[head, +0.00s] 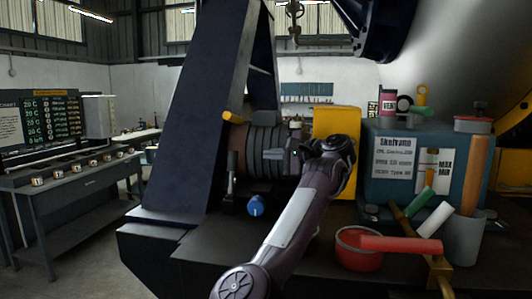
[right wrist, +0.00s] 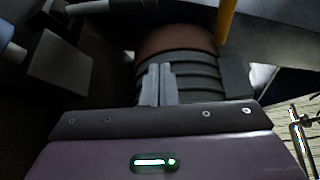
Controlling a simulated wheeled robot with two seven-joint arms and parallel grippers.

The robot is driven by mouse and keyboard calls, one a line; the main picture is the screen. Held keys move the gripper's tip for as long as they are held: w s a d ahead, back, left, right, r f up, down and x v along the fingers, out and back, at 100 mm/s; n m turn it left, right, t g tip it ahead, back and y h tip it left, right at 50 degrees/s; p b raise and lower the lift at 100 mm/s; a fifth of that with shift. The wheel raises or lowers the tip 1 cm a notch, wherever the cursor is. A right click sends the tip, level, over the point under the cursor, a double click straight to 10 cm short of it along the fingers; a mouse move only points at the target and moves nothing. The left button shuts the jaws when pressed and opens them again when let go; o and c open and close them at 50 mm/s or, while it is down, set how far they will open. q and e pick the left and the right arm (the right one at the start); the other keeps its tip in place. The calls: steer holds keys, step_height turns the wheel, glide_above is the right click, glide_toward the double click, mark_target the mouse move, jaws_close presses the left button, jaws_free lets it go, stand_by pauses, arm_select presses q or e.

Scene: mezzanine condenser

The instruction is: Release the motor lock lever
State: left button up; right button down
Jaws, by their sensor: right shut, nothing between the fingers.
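The ribbed grey motor (head: 258,139) with a brown end sits between the dark blue frame and a yellow box. It also fills the middle of the right wrist view (right wrist: 178,72). A lever with a yellow handle (head: 233,118) stands at the motor's upper left; a yellow bar shows in the right wrist view (right wrist: 227,18). A blue knob (head: 256,205) sits low in front of the motor. I cannot tell for sure which is the lock lever. My right gripper (head: 270,154) is shut and empty, its fingertips (right wrist: 158,72) together in front of the ribs. My left gripper is out of view.
A blue box with labels (head: 396,140) stands right of my arm. A red can (head: 357,255) and a grey cup of tools (head: 463,236) stand near the front right. The dark slanted frame (head: 198,110) blocks the left. A console bench (head: 75,190) stands farther left.

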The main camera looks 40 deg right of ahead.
mark_target(251, 154)
steer(key=p+x, duration=0.3)
steer(key=x, duration=0.4)
steer(key=shift+w+a+r, duration=0.1)
steer(key=shift+w, duration=0.35)
steer(key=shift+a+p, duration=0.35)
steer(key=shift+p, duration=0.05)
steer(key=s+a, duration=0.1)
steer(key=a+r+p, duration=0.1)
steer(key=shift+s+a, duration=0.35)
steer(key=shift+d, duration=0.1)
